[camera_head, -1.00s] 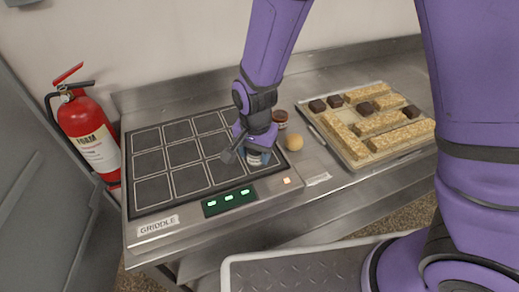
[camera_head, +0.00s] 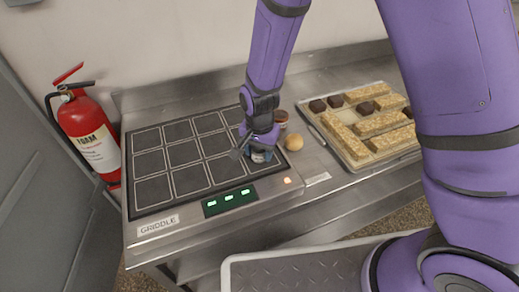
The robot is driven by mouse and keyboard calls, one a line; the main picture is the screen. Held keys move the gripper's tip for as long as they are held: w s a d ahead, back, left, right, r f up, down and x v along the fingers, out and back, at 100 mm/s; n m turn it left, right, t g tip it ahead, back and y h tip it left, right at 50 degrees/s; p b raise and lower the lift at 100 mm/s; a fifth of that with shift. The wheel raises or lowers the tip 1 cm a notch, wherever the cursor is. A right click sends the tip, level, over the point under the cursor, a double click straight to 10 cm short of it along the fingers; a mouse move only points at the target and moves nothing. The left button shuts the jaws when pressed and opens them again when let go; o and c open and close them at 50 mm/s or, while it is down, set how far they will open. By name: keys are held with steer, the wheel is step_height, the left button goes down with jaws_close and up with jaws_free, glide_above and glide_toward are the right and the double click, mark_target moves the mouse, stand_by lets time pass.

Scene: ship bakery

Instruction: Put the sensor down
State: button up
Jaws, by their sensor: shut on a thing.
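My gripper (camera_head: 256,147) is over the right edge of the griddle (camera_head: 148,222), pointing down. It is shut on the sensor (camera_head: 262,157), a small round thing with a pale band and a dark part, mostly hidden by the fingers. Whether the sensor's underside touches the griddle surface cannot be told. A dark grey finger of the gripper sticks out to the left over the black griddle plates.
A yellowish ball (camera_head: 294,143) and a small brown jar (camera_head: 281,119) stand close right of my gripper. A tray (camera_head: 352,164) of pale bars and dark cubes lies further right. A red fire extinguisher (camera_head: 88,130) stands at left. The griddle plates are clear.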

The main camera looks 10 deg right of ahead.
steer(key=shift+f, duration=0.15)
steer(key=o, duration=1)
step_height(320, 180, up, 13)
steer(key=shift+d+f, duration=0.1)
steer(key=shift+f, duration=0.1)
steer(key=s+d+r+n+t+y, duration=0.1)
steer(key=s+d+r+n+t, duration=0.3)
steer(key=d+r, duration=1.15)
steer(key=shift+n+t+h, duration=0.5)
steer(key=shift+n+t, duration=0.1)
steer(key=shift+n, duration=0.3)
steer(key=s+d+r, duration=0.2)
steer(key=s+d, duration=0.1)
steer(key=s, duration=0.2)
steer(key=s+d+r, duration=0.3)
steer(key=s, duration=0.1)
steer(key=s+d+r, duration=0.2)
steer(key=s+d, duration=0.1)
steer(key=s, duration=0.2)
steer(key=shift+s+r, duration=0.3)
steer(key=shift+r, duration=0.1)
